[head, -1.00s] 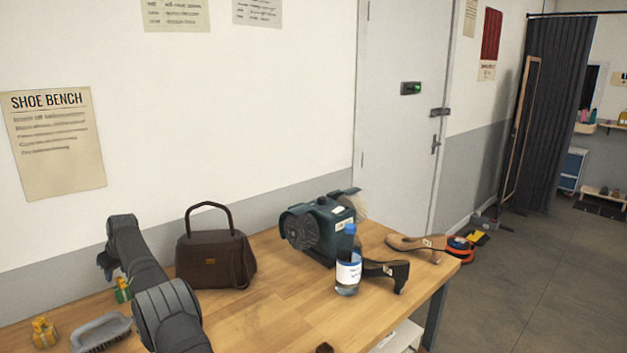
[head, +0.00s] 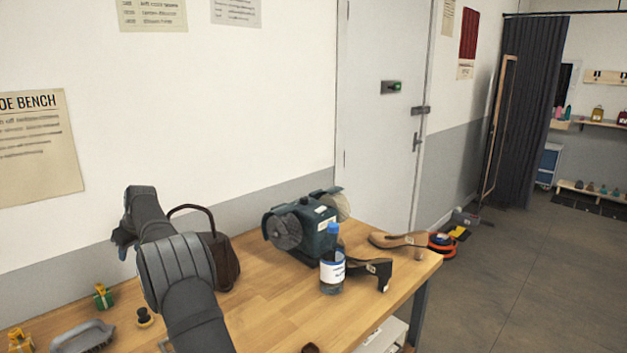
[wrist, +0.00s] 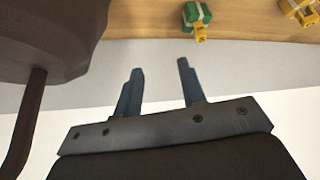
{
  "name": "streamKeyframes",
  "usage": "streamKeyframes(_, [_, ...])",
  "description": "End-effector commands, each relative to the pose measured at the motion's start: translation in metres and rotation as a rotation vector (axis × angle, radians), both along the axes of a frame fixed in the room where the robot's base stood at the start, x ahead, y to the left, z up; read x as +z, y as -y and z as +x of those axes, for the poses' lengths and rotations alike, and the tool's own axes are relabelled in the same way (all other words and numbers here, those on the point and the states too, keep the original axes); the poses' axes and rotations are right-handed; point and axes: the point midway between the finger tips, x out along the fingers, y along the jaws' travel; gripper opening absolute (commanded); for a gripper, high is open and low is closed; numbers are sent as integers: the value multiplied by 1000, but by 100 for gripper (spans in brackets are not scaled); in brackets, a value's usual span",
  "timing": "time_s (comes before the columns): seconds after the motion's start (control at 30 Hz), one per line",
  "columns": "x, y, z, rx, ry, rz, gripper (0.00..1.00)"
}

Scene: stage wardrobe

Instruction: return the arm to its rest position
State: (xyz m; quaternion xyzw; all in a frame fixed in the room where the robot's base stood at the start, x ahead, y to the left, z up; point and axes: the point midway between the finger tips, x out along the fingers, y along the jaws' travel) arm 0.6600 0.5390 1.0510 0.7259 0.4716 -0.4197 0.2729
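My arm (head: 180,275) rises from the bottom of the head view and bends over at the top, in front of the brown handbag. My gripper (wrist: 158,65) shows in the wrist view with its two blue fingers apart and nothing between them. In the head view its tips are mostly hidden behind the arm. The handbag (head: 227,262) stands on the bench, partly covered by my arm. In the wrist view the handbag (wrist: 45,40) fills the upper left, close beside the gripper.
On the wooden bench (head: 270,305) stand a grinder-like machine (head: 305,230), a blue-capped bottle (head: 332,270), a black shoe form (head: 370,270) and a tan one (head: 400,240). A grey brush (head: 83,337) and small green-and-yellow items (head: 103,297) lie left. The bench's front middle is mostly clear.

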Motion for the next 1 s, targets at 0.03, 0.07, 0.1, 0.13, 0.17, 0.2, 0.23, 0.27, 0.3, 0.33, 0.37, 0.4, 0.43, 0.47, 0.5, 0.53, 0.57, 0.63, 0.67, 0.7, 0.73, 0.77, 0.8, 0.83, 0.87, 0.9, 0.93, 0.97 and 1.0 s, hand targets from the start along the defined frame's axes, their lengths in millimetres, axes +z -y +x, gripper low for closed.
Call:
streamKeyframes(0.03, [-1,1,-5,-15,-4,-2,37])
streamKeyframes(0.07, [0,3,-6,-27,-2,-1,37])
streamKeyframes(0.1, [0,6,-7,-43,-3,-2,37])
streamKeyframes(0.13, [0,8,-8,-56,-2,-2,37])
streamKeyframes(0.17, [0,10,-9,-68,-2,-1,37])
streamKeyframes(0.2, [0,13,-11,-85,-3,-2,37])
streamKeyframes(0.23, [0,15,-12,-98,-2,-1,37])
streamKeyframes(0.27, [0,17,-13,-112,-2,-1,37])
streamKeyframes(0.3, [0,20,-15,-129,-2,-3,37])
streamKeyframes(0.33, [0,22,-17,-142,-2,-1,37])
streamKeyframes(0.37, [1,24,-18,-157,-2,-1,37])
streamKeyframes(0.4, [1,27,-20,-178,-3,-2,37])
streamKeyframes(0.43, [1,30,-22,-191,-2,-3,37])
streamKeyframes(0.47, [1,32,-23,-207,-2,-1,37])
streamKeyframes(0.5, [1,36,-26,-225,-3,-2,37])
streamKeyframes(0.53, [1,38,-27,-240,-1,-2,37])
streamKeyframes(0.57, [2,41,-29,-257,-1,-3,37])
streamKeyframes(0.63, [2,47,-33,-295,-2,-2,37])
streamKeyframes(0.67, [2,50,-35,-311,-2,-2,37])
streamKeyframes(0.7, [2,54,-38,-331,-2,-1,37])
streamKeyframes(0.73, [2,57,-40,-347,-1,-2,37])
streamKeyframes(0.77, [2,60,-42,-366,-1,-2,37])
streamKeyframes(0.8, [2,64,-45,-389,-2,-2,37])
streamKeyframes(0.83, [2,68,-47,-407,-2,-3,37])
streamKeyframes(0.87, [3,71,-50,-424,-1,-1,37])
streamKeyframes(0.9, [2,75,-53,-446,-2,-2,37])
streamKeyframes(0.93, [2,78,-55,-463,-2,-1,37])
streamKeyframes(0.97, [2,81,-57,-482,-2,-1,37])
streamKeyframes(1.0, [2,85,-60,-503,-2,-2,37])
